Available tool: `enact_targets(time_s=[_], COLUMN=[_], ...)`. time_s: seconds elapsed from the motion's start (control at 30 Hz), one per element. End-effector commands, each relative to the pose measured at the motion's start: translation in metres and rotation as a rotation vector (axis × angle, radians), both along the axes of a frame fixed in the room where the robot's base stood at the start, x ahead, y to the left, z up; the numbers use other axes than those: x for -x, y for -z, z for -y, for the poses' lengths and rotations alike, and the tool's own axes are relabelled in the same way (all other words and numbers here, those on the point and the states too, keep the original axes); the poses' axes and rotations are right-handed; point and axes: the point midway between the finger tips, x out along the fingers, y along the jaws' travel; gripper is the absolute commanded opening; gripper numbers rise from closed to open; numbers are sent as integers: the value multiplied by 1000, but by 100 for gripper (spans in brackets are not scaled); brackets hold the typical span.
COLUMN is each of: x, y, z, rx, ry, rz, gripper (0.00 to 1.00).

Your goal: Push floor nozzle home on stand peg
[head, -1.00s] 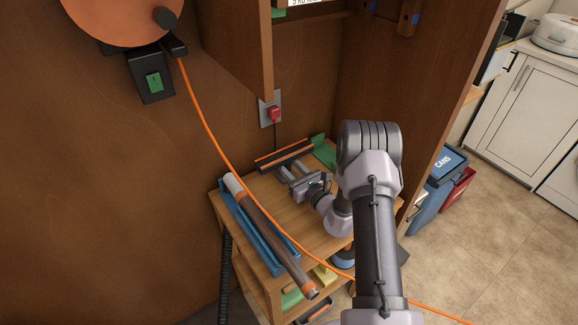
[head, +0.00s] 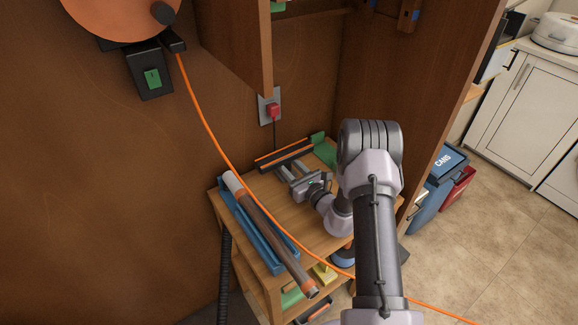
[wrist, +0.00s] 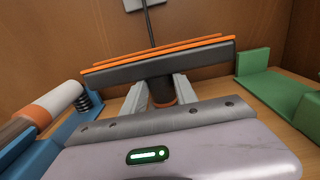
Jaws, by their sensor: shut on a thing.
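The floor nozzle (head: 284,155) is a wide dark bar with orange strips, at the back of the wooden bench near the wall. It also shows in the wrist view (wrist: 165,66), where it looks slightly tilted, its right end higher. My gripper (head: 294,176) is shut on the nozzle's short neck; in the wrist view its two fingers (wrist: 161,93) stand on either side of the dark and brown neck. The nozzle bar hides what is behind and below it. I cannot make out the stand peg in either view.
A blue cradle (head: 248,221) on the left of the bench (head: 307,229) holds a brown and grey tube (head: 266,232). A green bracket (head: 325,152) stands to the nozzle's right. A red plug (head: 272,110) sits in the wall socket.

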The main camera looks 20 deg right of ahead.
Motion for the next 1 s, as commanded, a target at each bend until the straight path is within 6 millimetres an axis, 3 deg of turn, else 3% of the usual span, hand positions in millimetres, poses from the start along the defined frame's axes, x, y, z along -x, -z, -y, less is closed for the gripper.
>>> enact_targets(time_s=[0.77, 0.8, 0.9, 1.0], x=[0, 0, 0, 0], y=[6, 6, 6, 6], z=[0, 0, 0, 0], rx=[0, 0, 0, 0], ry=[0, 0, 0, 0], rz=[0, 0, 0, 0], gripper=[0, 38, 58, 60])
